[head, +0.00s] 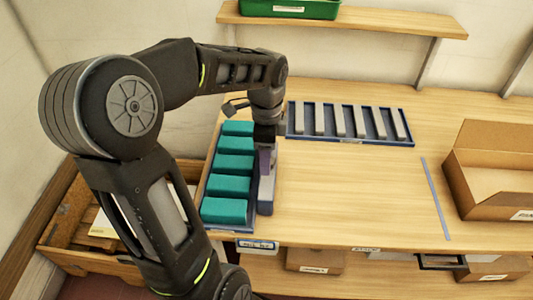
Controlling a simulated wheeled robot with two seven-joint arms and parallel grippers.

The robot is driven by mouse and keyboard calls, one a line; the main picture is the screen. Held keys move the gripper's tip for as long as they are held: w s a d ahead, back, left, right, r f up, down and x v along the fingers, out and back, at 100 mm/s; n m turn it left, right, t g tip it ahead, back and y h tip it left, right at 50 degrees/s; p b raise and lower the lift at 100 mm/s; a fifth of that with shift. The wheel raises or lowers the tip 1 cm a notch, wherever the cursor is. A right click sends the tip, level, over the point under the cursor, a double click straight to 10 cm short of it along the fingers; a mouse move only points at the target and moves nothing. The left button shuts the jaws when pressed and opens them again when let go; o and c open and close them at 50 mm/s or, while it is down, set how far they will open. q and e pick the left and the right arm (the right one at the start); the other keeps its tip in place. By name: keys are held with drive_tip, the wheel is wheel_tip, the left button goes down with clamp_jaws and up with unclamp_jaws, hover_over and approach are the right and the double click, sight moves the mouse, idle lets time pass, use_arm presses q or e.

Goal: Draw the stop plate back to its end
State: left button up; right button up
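My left arm comes in from the left and bends down, so its gripper (267,140) points downward at the right side of a blue tray (229,228) of teal blocks (229,188). Just below the gripper is a narrow grey piece (266,190) with a purple part (264,161) at its far end. I cannot tell if this is the stop plate, or if the gripper touches it. The fingers are small and dark, and their opening is not clear. My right gripper is not in view.
A blue rack (350,143) with several grey bars lies at the back. A thin grey-blue strip (435,198) lies on the table, left of an open cardboard box (490,170). A wooden crate (75,215) stands at the left. The middle of the table is clear.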

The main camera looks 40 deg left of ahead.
use_arm(q)
drive_tip(key=shift+r, duration=0.1)
wheel_tip(320, 180, up, 8)
drive_tip(key=shift+f+b, duration=0.15)
drive_tip(key=shift+b, duration=0.15)
drive_tip(key=shift+f, duration=0.1)
idle(1.0)
